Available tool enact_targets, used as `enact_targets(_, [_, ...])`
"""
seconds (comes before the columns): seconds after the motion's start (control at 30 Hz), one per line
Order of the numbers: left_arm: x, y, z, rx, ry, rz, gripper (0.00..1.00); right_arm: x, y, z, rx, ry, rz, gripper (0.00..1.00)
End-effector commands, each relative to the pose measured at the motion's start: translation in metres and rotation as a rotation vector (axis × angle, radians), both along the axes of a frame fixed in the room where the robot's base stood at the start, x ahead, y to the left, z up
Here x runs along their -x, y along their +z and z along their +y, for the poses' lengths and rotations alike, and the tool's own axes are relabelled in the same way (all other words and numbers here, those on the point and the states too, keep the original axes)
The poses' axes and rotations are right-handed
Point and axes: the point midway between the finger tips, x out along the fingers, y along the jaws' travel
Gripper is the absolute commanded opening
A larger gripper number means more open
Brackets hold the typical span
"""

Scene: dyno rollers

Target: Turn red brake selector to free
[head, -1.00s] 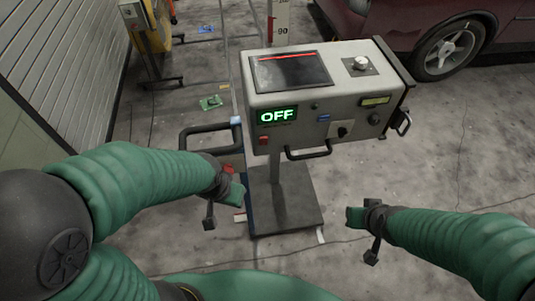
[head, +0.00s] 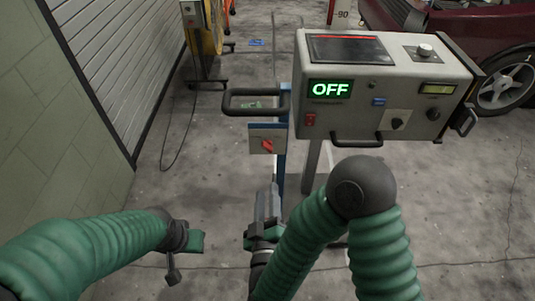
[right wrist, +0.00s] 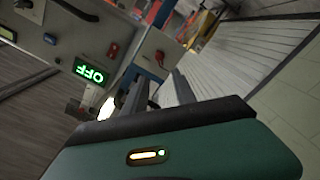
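The red brake selector (head: 267,146) is a small red knob on a grey plate on the blue post, left of and below the console. Its knob looks tilted; its label is too small to read. It also shows in the right wrist view (right wrist: 159,57). My right gripper (head: 268,188) points up toward the selector from below, apart from it. In the right wrist view its two fingers (right wrist: 156,74) stand apart with nothing between them, the knob beyond their tips. My left gripper (head: 186,250) is low at the left, away from the selector; its finger gap is unclear.
The grey console (head: 385,85) reads OFF in green and carries a red switch (head: 310,119), knobs and a front handle. A black handle (head: 256,102) juts out above the selector. A red car (head: 470,35) stands behind right. The floor at left is clear.

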Motion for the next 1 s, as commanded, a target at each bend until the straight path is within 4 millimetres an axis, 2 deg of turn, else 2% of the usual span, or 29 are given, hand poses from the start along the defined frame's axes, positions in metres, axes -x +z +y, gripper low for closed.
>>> enact_targets(0.3, [0.0, -0.005, 0.0, 0.0, 0.001, 0.0, 0.36, -0.083, 0.0, -0.003, -0.003, -0.007, -0.003, 0.33])
enact_targets(0.5, [0.0, -0.009, 0.0, 0.0, 0.001, 0.0, 0.36, -0.128, 0.0, -0.002, -0.003, -0.004, -0.004, 0.33])
enact_targets(0.7, [0.0, -0.01, 0.0, 0.0, 0.001, 0.0, 0.36, -0.148, 0.001, -0.001, -0.001, 0.0, -0.001, 0.33])
enact_targets(0.93, [0.0, -0.01, 0.0, 0.0, 0.001, 0.0, 0.36, -0.15, 0.001, -0.001, -0.001, 0.001, -0.001, 0.33])
enact_targets(1.0, [0.0, -0.01, 0.0, 0.0, 0.001, 0.0, 0.36, -0.15, 0.001, -0.001, -0.001, 0.001, -0.001, 0.26])
